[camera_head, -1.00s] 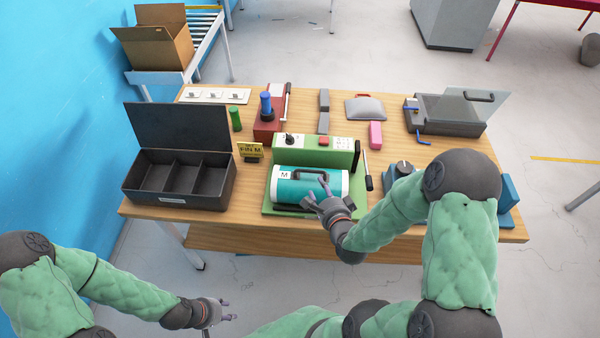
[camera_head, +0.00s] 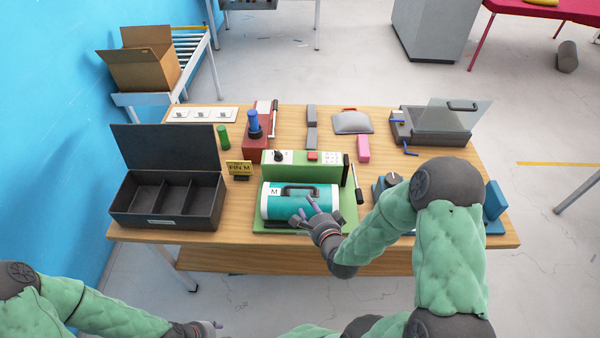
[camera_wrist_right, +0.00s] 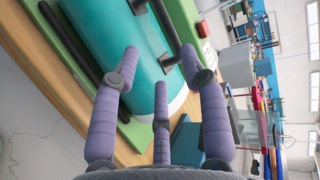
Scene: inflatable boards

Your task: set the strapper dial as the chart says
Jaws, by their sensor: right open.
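The green machine (camera_head: 325,172) stands at the front middle of the table. On its top face are a black dial (camera_head: 279,155), a red button (camera_head: 313,156) and a small white chart (camera_head: 330,157), too small to read. A teal roll (camera_head: 278,206) marked M, with a black handle, lies in its front bed. My right gripper (camera_head: 307,208) is open at the roll's front right. In the right wrist view its spread fingers (camera_wrist_right: 160,90) are over the teal roll (camera_wrist_right: 130,45), with nothing between them. My left gripper (camera_head: 214,326) is at the bottom edge, partly cut off.
A yellow sign reading FIN M (camera_head: 239,168) stands left of the machine. An open black divided box (camera_head: 165,222) is at the left. A blue device with a knob (camera_head: 392,180) sits right, partly behind my right arm. A black lever (camera_head: 354,180) rises at the machine's right end.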

